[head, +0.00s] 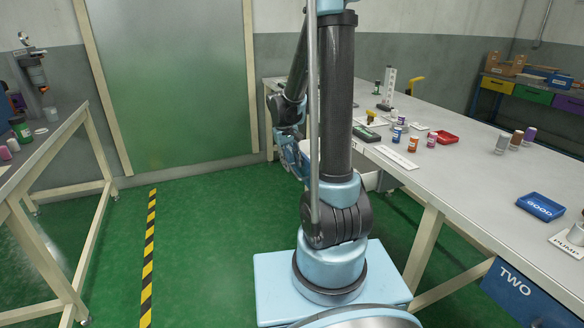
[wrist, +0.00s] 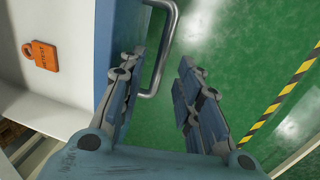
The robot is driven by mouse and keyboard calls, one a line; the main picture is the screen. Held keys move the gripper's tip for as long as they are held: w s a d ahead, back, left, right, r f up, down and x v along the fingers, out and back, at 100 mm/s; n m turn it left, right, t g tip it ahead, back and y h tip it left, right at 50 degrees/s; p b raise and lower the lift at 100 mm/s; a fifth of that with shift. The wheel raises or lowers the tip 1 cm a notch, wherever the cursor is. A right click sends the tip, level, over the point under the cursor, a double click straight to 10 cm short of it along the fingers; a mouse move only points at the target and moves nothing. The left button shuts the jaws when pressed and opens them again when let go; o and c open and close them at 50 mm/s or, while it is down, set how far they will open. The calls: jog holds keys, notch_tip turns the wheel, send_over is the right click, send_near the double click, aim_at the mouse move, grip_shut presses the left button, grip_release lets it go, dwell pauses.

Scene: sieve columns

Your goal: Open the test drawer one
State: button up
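In the wrist view a blue drawer front (wrist: 124,28) shows edge-on, with a grey metal bar handle (wrist: 172,25) standing out from it. My gripper (wrist: 161,62) is open, its two fingers spread on either side of the handle, with a gap to the right finger. Behind the front is a pale surface with an orange tag (wrist: 44,56) on it; it looks like the drawer's inside, pulled partly out. No number shows on this front. In the head view my arm hides most of this area; a pale box-like part (head: 371,181) sticks out under the bench edge.
The long bench (head: 470,190) on the right carries bottles, a red tray (head: 443,137) and a blue GOOD tray (head: 541,207). A blue drawer marked TWO (head: 515,287) hangs at its near end. Green floor is clear to the left, up to a striped line (head: 149,250).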

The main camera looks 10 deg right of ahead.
notch_tip(320, 180, up, 9)
jog(key=a, duration=0.1)
jog(key=shift+a+r, duration=0.15)
jog(key=shift+a, duration=0.2)
jog(key=shift+s, duration=0.1)
jog(key=s+d+r+m+y, duration=0.1)
jog(key=s+d, duration=0.3)
jog(key=s, duration=1)
jog(key=s+f+m+t+y, duration=0.1)
jog(key=s+f, duration=0.5)
jog(key=s, duration=0.7)
jog(key=shift+d+m+t, duration=0.3)
jog(key=shift+d, duration=0.05)
